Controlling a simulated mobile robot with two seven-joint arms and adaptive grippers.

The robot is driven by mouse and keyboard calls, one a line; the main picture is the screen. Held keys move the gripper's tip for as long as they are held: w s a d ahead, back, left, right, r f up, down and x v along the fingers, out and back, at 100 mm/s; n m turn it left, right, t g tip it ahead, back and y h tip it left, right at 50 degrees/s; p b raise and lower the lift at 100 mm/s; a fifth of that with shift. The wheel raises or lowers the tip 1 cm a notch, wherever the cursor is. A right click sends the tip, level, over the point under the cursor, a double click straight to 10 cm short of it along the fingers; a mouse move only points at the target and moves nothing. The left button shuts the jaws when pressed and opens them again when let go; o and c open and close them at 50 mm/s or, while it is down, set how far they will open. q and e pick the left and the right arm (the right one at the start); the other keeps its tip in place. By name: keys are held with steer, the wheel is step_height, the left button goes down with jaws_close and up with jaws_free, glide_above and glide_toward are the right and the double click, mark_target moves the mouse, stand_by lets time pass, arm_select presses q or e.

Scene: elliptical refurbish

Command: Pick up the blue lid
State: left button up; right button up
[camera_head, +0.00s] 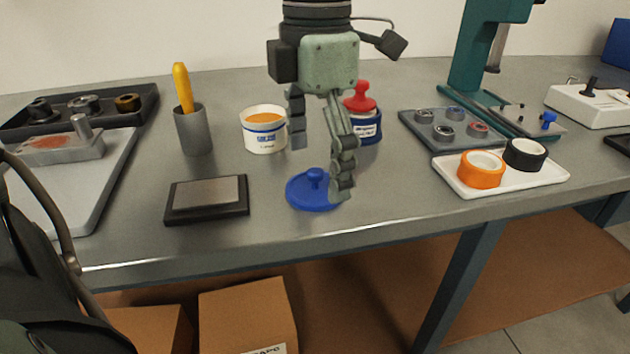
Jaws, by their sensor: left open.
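The blue lid (303,198) lies flat on the grey workbench, a round disc with a small knob on top, near the front of the middle. My left gripper (318,172) hangs down over it, open. One finger is behind and above the lid; the other reaches down in front of the lid's right edge and hides part of it. I cannot tell whether that finger touches the lid. Nothing is seen between the fingers. My right gripper is not in view.
A white open cup (264,137) with orange contents stands behind. A jar with a red lid (360,98) stands behind the right finger. A dark-framed plate (207,199) lies left of the lid. A white tray (540,178) with tape rolls lies right. The bench's front edge (250,245) is close.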

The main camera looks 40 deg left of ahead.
arm_select(q)
steer(key=shift+f, duration=0.75)
steer(key=c, duration=1.1)
steer(key=shift+s, duration=0.1)
steer(key=shift+c, duration=1)
steer(key=shift+f, duration=0.1)
